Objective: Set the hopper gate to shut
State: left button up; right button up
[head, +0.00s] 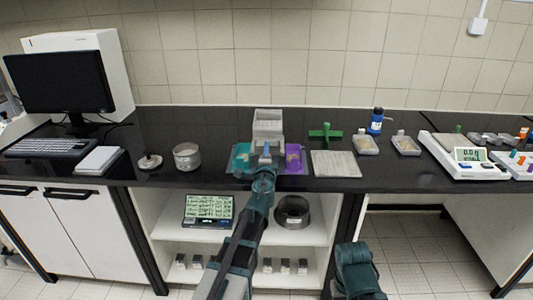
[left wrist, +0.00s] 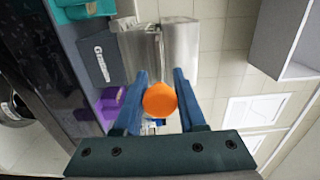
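The hopper (head: 268,122), a grey box-shaped body, stands at the middle of the black bench. In the left wrist view its metal body (left wrist: 158,50) fills the upper middle. A round orange knob (left wrist: 160,98) sits in front of it, which I take to be the gate's handle. My left gripper (head: 265,152) reaches the front of the hopper. In the left wrist view its blue fingers (left wrist: 160,90) stand on both sides of the knob, which fills the gap between them. The arm hides the knob in the head view. My right gripper is not visible.
A teal tray (head: 240,160) and a purple tray (head: 294,160) flank the hopper. A green cross-shaped object (head: 325,134), a pale flat plate (head: 335,164) and a blue bottle (head: 376,121) are to the right. A metal pan (head: 187,157) stands left. A scale (head: 468,156) is farther right.

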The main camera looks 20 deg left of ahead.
pick_arm(q)
grip_shut()
dwell(1.0)
